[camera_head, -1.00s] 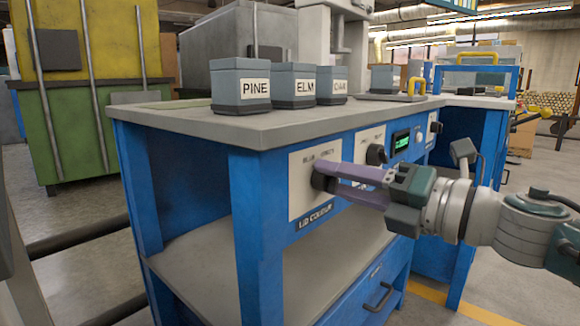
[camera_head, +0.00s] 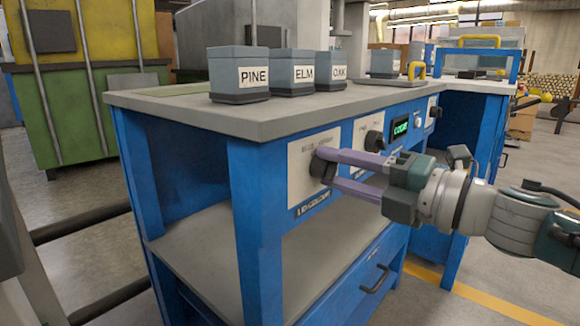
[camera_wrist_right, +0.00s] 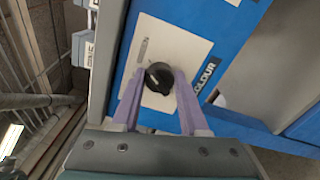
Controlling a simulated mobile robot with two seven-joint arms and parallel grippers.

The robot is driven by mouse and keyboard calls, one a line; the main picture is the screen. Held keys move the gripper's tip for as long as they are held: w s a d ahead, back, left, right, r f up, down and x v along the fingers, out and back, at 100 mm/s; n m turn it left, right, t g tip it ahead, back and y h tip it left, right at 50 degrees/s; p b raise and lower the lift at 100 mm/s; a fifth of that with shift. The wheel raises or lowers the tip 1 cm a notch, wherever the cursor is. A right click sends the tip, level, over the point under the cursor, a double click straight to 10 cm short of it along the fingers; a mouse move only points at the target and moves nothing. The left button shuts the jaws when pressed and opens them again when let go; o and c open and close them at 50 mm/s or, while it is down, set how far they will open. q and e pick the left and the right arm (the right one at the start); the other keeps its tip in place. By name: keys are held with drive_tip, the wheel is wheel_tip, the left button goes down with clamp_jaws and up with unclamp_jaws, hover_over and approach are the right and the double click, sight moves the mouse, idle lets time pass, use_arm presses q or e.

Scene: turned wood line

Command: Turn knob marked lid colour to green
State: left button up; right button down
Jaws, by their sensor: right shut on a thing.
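The lid colour knob (camera_head: 322,167) is a black round knob on a white plate (camera_head: 300,192) on the blue bench front, with a "LID COLOUR" label (camera_head: 313,201) below it. My right gripper (camera_head: 330,170) has its purple fingers on either side of the knob, shut on it. In the right wrist view the knob (camera_wrist_right: 159,78) sits between the two fingers, with a pale mark on its face. The colour words on the plate are too small to read. My left gripper is not in view.
A second black knob (camera_head: 373,141) and a lit green display (camera_head: 400,127) are farther right on the panel. Bins marked PINE (camera_head: 238,74), ELM (camera_head: 292,74) and OAK (camera_head: 335,72) stand on the bench top (camera_head: 180,112). An open shelf (camera_head: 205,250) lies below.

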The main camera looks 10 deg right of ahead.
drive_tip(key=shift+c, duration=2.1)
unclamp_jaws()
drive_tip(key=p+v, duration=0.2)
drive_tip(key=v, duration=0.8)
